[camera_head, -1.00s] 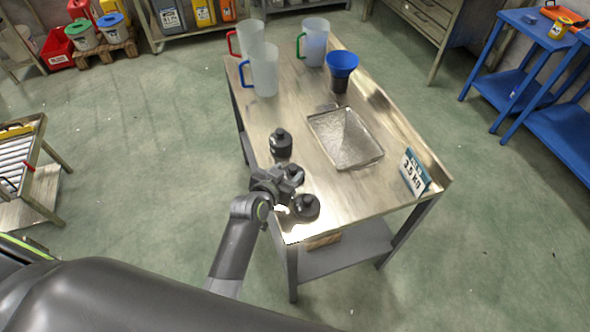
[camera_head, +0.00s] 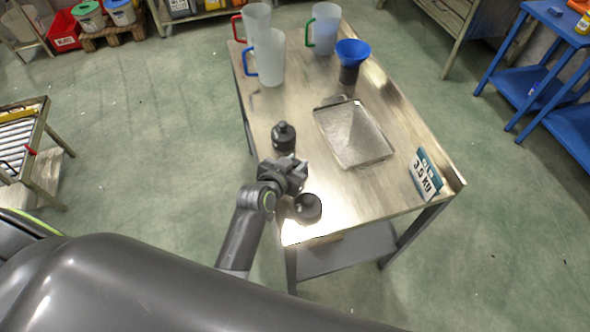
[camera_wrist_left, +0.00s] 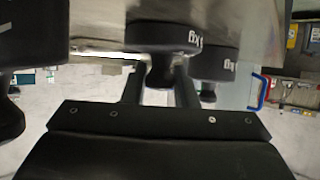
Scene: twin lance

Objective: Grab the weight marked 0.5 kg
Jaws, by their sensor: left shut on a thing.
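My left gripper (camera_head: 292,172) is over the near left part of the workbench. In the left wrist view its fingers (camera_wrist_left: 160,88) are closed on the knob of a black weight (camera_wrist_left: 160,38). An upside-down mark ending in "kg" shows on it; I cannot read its number surely. In the head view the gripper mostly hides this weight, and I cannot tell if it is off the table. One black weight (camera_head: 284,138) stands behind the gripper and another (camera_head: 308,209) in front. Both flank the held one in the wrist view. My right gripper is not in view.
The metal workbench (camera_head: 380,205) carries a metal tray (camera_head: 372,160), a "3.5 KG" sign (camera_head: 425,174), a blue funnel on a dark container (camera_head: 351,58), and three jugs at the far end.

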